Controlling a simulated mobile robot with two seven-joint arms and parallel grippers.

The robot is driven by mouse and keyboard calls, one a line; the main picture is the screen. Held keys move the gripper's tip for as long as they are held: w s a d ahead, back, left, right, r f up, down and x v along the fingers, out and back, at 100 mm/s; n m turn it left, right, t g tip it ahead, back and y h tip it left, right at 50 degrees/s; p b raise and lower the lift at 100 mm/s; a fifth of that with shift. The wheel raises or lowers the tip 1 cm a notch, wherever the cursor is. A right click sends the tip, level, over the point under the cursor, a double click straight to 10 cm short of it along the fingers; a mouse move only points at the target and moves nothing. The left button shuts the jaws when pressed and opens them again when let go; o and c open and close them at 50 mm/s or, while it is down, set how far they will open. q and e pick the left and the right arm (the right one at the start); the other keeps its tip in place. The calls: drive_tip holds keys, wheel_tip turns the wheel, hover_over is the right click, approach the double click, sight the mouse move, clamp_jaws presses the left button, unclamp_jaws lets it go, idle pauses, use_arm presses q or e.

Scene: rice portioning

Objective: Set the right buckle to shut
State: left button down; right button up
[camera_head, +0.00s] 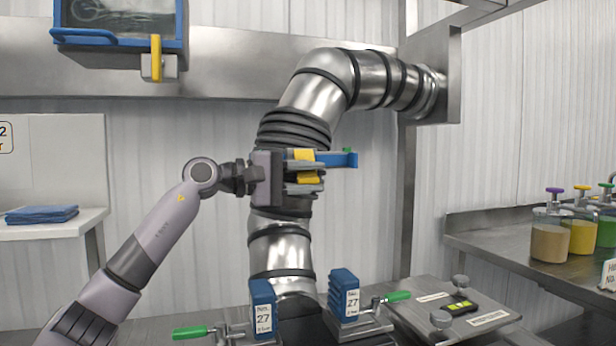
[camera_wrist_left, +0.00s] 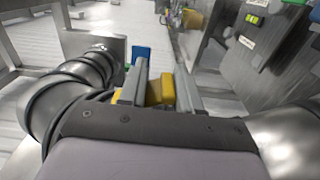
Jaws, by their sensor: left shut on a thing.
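My left gripper (camera_head: 316,176) is shut on a yellow part (camera_head: 304,154) in front of the vertical steel pipe. In the left wrist view the yellow part (camera_wrist_left: 160,92) sits between its two grey fingers. A blue bar (camera_head: 338,159) with a green spot on top sticks out to the right of the fingers; it also shows in the left wrist view (camera_wrist_left: 140,53). I cannot tell for sure which part is the right buckle, or whether it is shut; the gripper hides part of this area. My right gripper is not in view.
The bent steel pipe (camera_head: 280,252) stands close behind the gripper. Below it are two blue labelled blocks (camera_head: 263,305) and green-handled clamps (camera_head: 396,296). A blue-framed clear bin (camera_head: 120,45) hangs at upper left. Lidded containers (camera_head: 550,240) stand on the right counter (camera_head: 480,228).

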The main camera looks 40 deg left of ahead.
use_arm(q)
drive_tip(key=c, duration=1)
unclamp_jaws()
drive_tip(key=shift+a+r+t, duration=0.3)
drive_tip(key=shift+a+r, duration=0.2)
drive_tip(key=shift+r, duration=0.05)
drive_tip(key=o, duration=0.4)
drive_tip(key=shift+w+f, duration=0.1)
drive_tip(key=shift+f, duration=0.05)
drive_tip(key=shift+w+f, duration=0.15)
drive_tip(key=shift+d, duration=0.1)
drive_tip(key=shift+f, duration=0.1)
drive_tip(key=shift+s+f+b, duration=0.1)
drive_tip(key=shift+s+b, duration=0.2)
drive_tip(key=b+v, duration=0.1)
drive_tip(key=v, duration=0.1)
drive_tip(key=b+v, duration=0.1)
drive_tip(key=v, duration=0.1)
drive_tip(key=b+v, duration=0.1)
drive_tip(key=v, duration=0.1)
drive_tip(key=shift+s+a+r, duration=0.3)
drive_tip(key=shift+s, duration=0.05)
